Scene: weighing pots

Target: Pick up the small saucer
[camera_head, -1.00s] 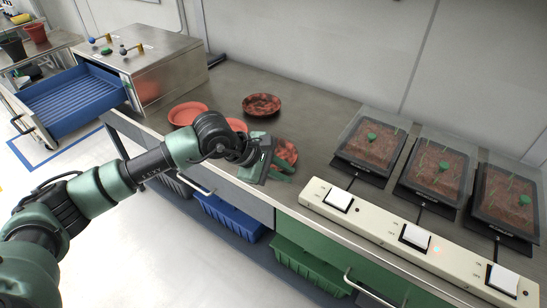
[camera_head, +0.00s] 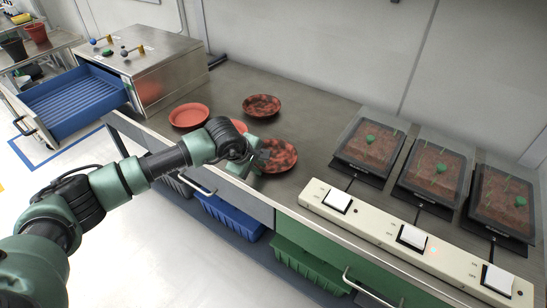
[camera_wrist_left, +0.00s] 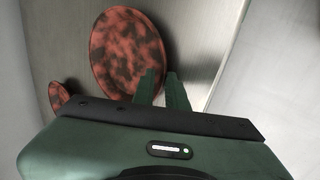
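A mottled red-and-black saucer (camera_head: 280,152) lies on the counter near its front edge, partly behind my left gripper (camera_head: 262,160). It also shows large in the left wrist view (camera_wrist_left: 125,50). In that view the two green fingers (camera_wrist_left: 163,90) stand apart at the saucer's rim, with a narrow gap between them; whether they touch it I cannot tell. A second mottled saucer (camera_head: 262,105) lies farther back. A plain red saucer (camera_head: 189,115) lies at left, and another plain red one (camera_head: 239,125) is partly hidden by my wrist. My right gripper is out of view.
A long white switch panel (camera_head: 420,244) and several planted trays (camera_head: 370,143) on black scales stand to the right. A metal cabinet (camera_head: 165,80) with an open blue drawer (camera_head: 75,100) stands at left. The counter's middle is clear.

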